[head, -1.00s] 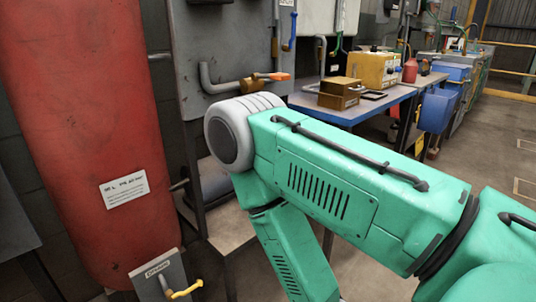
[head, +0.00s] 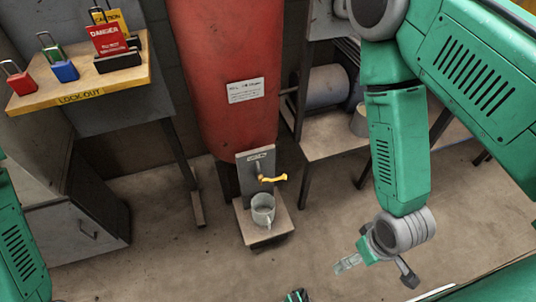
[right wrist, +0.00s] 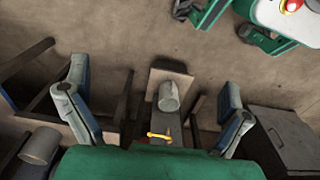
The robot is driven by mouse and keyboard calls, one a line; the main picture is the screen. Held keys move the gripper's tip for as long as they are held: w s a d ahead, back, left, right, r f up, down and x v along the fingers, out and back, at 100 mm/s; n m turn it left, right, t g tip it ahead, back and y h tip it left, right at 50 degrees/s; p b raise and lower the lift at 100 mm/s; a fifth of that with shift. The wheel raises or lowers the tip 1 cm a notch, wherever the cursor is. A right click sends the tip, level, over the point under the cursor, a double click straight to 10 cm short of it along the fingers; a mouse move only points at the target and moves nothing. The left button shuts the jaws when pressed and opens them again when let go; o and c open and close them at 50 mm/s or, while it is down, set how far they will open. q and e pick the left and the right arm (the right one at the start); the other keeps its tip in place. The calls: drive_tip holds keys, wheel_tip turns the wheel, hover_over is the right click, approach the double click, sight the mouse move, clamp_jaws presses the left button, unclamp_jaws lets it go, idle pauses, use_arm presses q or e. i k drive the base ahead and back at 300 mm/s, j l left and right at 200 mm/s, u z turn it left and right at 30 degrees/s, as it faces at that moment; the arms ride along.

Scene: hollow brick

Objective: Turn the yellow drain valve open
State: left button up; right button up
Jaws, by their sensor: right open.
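The yellow drain valve handle (head: 275,179) sits on a small grey labelled plate (head: 256,162) in front of the red tank in the head view. It points to the right. It also shows in the right wrist view (right wrist: 160,136), low between my fingers. A grey cup (head: 263,209) stands below it on a small stand (head: 250,232). My right gripper (head: 376,271) is open and empty, to the right of and lower in the picture than the valve, apart from it. Its two fingers are wide apart in the right wrist view (right wrist: 155,78). My left gripper is not clearly visible.
The red tank (head: 222,60) rises behind the valve. A lockout shelf (head: 85,85) with padlocks and tags is at upper left, a grey cabinet (head: 75,215) below it. A low bench (head: 330,140) stands right of the tank. Floor around the stand is clear.

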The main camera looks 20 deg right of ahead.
sight(274, 179)
drive_tip(key=l, duration=0.8)
drive_tip(key=i+l, duration=0.15)
drive_tip(key=l, duration=1.4)
drive_tip(key=l+u, duration=0.3)
drive_tip(key=u, duration=0.15)
drive_tip(key=l+u, duration=0.6)
drive_tip(key=u, duration=0.25)
